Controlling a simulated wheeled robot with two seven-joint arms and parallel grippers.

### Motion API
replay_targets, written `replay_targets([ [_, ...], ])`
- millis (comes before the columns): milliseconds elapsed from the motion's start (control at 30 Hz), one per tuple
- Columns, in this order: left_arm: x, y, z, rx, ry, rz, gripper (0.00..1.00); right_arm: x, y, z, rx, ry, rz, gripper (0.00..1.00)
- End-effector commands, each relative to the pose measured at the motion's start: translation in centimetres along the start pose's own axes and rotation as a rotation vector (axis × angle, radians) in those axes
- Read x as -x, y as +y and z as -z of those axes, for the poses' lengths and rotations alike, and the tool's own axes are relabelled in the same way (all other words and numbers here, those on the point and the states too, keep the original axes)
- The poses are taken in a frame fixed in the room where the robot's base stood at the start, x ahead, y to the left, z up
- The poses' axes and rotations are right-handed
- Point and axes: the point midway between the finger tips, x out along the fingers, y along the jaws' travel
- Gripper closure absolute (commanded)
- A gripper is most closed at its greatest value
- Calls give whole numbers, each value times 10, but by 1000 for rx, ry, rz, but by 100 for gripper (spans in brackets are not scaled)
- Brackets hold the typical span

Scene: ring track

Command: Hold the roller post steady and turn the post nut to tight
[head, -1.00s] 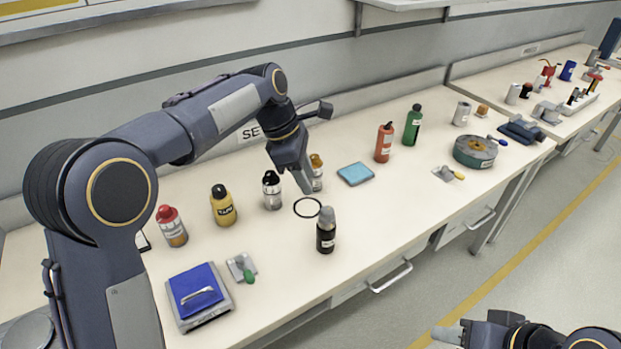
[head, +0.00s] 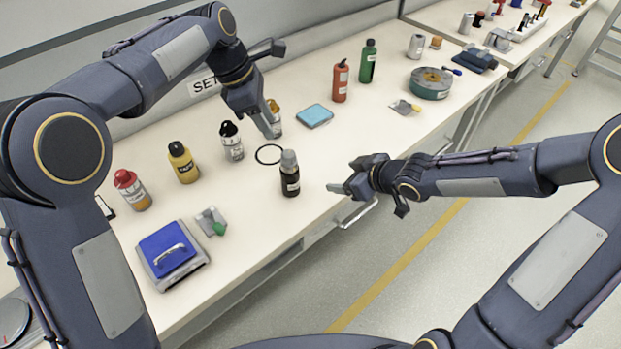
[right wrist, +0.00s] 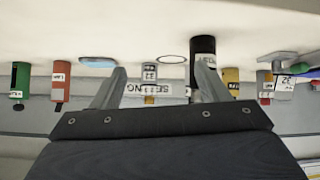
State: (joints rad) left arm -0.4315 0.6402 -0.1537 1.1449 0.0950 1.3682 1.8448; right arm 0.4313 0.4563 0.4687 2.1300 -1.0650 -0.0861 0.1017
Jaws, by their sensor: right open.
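I cannot clearly pick out the roller post or its nut. A small dark bottle-shaped piece with a ribbed grey top (head: 290,173) stands upright near the bench's front edge; I cannot tell if it is the post. My left gripper (head: 265,124) hangs above the bench, over the black ring and beside the bottles; its fingers are seen edge-on. My right gripper (head: 341,190) is open and empty at the front edge, to the right of the dark piece and apart from it. In the right wrist view its two spread fingers (right wrist: 161,70) show, with the dark piece (right wrist: 203,48) behind the right-hand one.
A black ring (head: 269,154) lies flat on the bench. Several bottles stand around, including a yellow one (head: 183,162) and a red one (head: 340,82). A blue-topped block (head: 170,252) sits front left, a blue pad (head: 314,116) behind. A green round part (head: 430,84) sits to the right.

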Motion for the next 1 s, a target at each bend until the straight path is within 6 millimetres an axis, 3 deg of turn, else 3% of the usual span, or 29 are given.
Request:
replay_targets([
  [33,0,0,0,0,0,0,64,-17,-10,2,11,53,58,31],
  [100,0,0,0,0,0,0,64,-33,-22,10,30,134,122,31],
  [300,0,0,0,0,0,0,64,-55,-47,26,53,306,244,31],
  [533,0,0,0,0,0,0,64,-67,-58,36,58,367,282,31],
  [1000,0,0,0,0,0,0,64,-123,-76,56,59,362,281,31],
])
